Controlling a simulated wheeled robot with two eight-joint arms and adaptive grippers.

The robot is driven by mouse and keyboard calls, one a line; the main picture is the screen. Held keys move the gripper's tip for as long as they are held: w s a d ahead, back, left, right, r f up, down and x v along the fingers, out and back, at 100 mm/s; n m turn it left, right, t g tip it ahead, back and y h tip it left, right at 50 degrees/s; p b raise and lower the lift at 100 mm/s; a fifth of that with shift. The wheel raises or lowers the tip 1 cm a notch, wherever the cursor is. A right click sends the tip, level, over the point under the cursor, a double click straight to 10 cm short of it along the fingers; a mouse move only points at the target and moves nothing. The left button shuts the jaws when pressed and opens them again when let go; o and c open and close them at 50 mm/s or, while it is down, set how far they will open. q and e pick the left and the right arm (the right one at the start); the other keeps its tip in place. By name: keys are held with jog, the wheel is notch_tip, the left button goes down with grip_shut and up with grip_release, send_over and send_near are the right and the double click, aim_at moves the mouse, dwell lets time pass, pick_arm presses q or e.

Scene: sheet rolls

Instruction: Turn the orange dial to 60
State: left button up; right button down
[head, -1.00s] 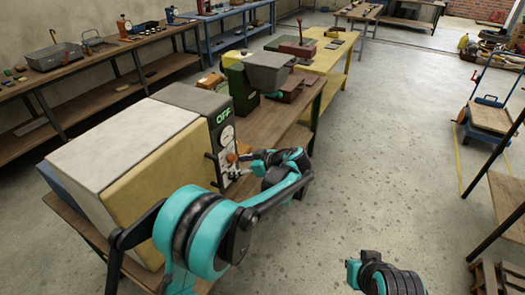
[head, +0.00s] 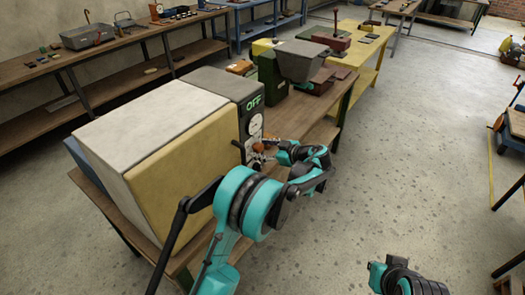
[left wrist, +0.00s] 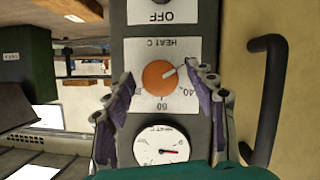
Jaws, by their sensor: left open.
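The orange dial (left wrist: 158,74) sits on a white plate marked HEAT C, on the grey front of a machine. In the left wrist view the plate appears turned over; a small pale mark at the dial's right edge points right and slightly up, near the 40. The 60 (left wrist: 162,107) is below the dial. My left gripper (left wrist: 161,78) is open, with one finger on each side of the dial; whether they touch it I cannot tell. The dial also shows in the head view (head: 259,147), partly hidden by the gripper. My right gripper (head: 392,276) is at the bottom right, its fingers unclear.
A black handle (left wrist: 264,100) stands out beside the panel. A green machine (head: 272,78) stands behind. Open floor lies to the right.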

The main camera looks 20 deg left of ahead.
pick_arm(q)
jog(key=c, duration=1.2)
jog(key=shift+o, duration=0.2)
